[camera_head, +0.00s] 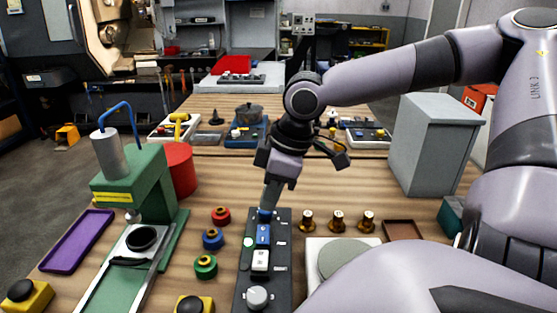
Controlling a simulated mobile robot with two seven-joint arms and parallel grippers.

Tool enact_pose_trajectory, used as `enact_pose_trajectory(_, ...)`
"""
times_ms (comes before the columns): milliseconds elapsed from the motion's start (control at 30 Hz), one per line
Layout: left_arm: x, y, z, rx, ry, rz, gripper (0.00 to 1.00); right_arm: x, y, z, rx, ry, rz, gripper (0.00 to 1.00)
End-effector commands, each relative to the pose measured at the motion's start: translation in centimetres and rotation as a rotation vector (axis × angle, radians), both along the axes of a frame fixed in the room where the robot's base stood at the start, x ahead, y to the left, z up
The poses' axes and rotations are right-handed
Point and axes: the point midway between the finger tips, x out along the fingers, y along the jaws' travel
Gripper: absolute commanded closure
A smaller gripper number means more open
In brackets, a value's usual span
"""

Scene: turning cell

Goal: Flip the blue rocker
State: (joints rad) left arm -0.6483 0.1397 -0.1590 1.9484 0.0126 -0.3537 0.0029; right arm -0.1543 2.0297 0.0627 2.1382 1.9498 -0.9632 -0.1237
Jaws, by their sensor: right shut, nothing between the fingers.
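The blue rocker (263,234) sits near the far end of a dark control panel (246,280) in the middle of the table. A white rocker (260,260) is just nearer on the same panel, and a green light (248,242) is at its left. A grey knob (257,297) is at the near end. My right gripper (266,212) points down at the far edge of the blue rocker, shut and empty. Its tips are at or just above the panel; I cannot tell whether they touch. My left gripper is not in view.
A green press (130,185) stands at the left with a purple tray (76,241) beside it. Red, blue and green buttons (212,239) line the panel's left side. Several brass pieces (338,222) stand to the right. A grey box (431,150) is at the back right.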

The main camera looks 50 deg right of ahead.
Motion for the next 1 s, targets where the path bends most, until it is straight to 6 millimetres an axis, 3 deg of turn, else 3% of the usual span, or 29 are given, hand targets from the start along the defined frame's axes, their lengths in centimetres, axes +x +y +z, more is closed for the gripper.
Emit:
enact_pose_trajectory(400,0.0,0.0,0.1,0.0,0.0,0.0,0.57,-1.5,-0.2,4.5,0.001,-0.002,0.001,1.0)
enact_pose_trajectory(1000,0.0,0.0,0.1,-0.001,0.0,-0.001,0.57,-1.8,-0.2,5.2,0.002,0.001,0.001,1.0)
